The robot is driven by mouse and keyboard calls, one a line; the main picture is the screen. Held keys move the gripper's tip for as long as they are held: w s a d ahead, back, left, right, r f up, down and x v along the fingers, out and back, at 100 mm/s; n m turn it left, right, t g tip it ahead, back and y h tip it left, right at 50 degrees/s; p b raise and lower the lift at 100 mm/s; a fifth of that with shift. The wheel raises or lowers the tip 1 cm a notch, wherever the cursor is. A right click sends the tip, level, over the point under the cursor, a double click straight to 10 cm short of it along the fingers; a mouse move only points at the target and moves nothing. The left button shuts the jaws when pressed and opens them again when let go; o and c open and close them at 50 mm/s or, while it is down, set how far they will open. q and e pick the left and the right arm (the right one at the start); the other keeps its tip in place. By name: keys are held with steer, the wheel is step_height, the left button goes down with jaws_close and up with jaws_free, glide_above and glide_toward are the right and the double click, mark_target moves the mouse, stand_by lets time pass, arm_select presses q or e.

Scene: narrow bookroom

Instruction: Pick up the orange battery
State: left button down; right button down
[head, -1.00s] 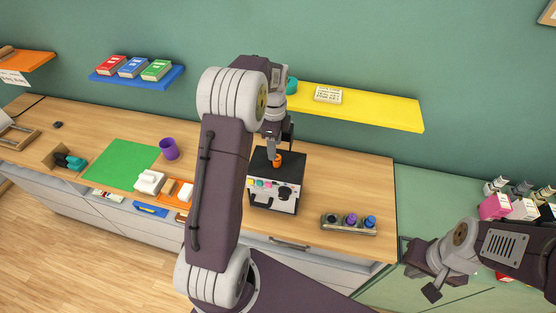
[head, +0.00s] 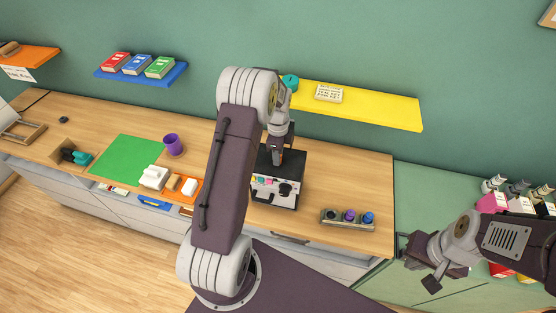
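A black box (head: 292,165) with a pale front, coloured buttons and a dark knob stands on the wooden counter. My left gripper (head: 276,158) points down at the top of this box, where the orange battery stood out a second ago. The gripper now covers that spot, so I cannot make out the battery. I cannot tell whether its fingers are open or shut on it. My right gripper (head: 420,268) is at the lower right, away from the box, with its fingers apart and empty.
A holder (head: 346,224) with dark, purple and blue round pieces lies right of the box. A purple cup (head: 173,144), a green mat (head: 124,160) and an orange tray (head: 181,199) are to the left. A yellow shelf (head: 375,110) hangs behind.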

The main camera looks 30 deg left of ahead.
arm_select(q)
steer(key=shift+w+r+b, duration=0.1)
steer(key=shift+r+b, duration=0.4)
steer(key=shift+r, duration=0.1)
step_height(320, 180, up, 3)
steer(key=shift+d+f+b, duration=0.1)
steer(key=shift+d+b, duration=0.05)
steer(key=shift+b, duration=0.65)
steer(key=s+d+r+b, duration=0.2)
steer(key=d+r, duration=0.5)
steer(key=d, duration=0.4)
steer(key=shift+b, duration=0.6)
